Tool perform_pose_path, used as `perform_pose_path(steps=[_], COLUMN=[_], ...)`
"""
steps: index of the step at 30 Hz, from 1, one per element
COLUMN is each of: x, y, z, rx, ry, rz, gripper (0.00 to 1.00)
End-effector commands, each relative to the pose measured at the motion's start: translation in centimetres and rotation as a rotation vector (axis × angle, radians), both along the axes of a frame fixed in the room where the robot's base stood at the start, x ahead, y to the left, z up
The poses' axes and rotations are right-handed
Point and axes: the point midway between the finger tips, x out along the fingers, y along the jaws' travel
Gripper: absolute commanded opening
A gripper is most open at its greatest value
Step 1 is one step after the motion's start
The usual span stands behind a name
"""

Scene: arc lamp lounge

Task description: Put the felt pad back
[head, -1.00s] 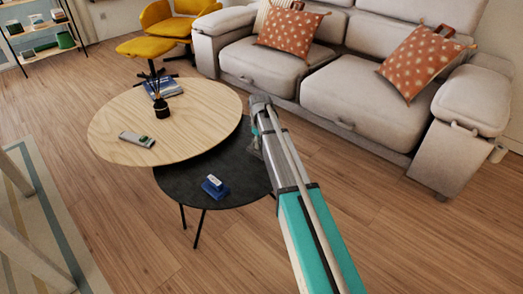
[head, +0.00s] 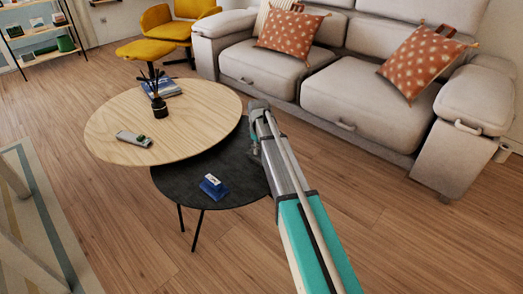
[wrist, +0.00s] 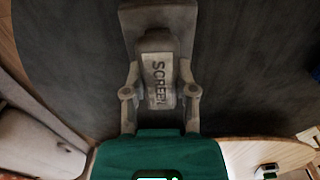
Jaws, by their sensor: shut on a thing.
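Behind lies the dark top of the low black table (wrist: 70,80). In the head view my gripper (head: 254,146) is at the right edge of the black table (head: 235,180), and my arm mostly hides it and what it holds.
A round wooden table (head: 200,105) overlaps the black one and bears a grey remote-like thing (head: 133,139), a dark reed diffuser (head: 160,107) and blue books (head: 168,89). A grey sofa (head: 365,105) stands behind. The floor (head: 390,250) at the right front is clear.

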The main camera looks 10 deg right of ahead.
Motion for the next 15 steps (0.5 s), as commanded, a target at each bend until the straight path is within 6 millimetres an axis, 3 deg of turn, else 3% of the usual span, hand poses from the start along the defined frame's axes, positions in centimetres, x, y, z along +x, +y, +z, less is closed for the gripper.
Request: perform_pose_path(steps=[8, 9, 14, 15], x=[0.00, 0.00, 0.00, 0.00], y=[0.01, 0.00, 0.00, 0.00], z=[-0.23, -0.19, -0.14, -0.14], rx=[0.000, 0.000, 0.000, 0.000], ry=[0.000, 0.000, 0.000, 0.000], rz=[0.000, 0.000, 0.000, 0.000], gripper=[0.00, 0.40, 0.70, 0.71])
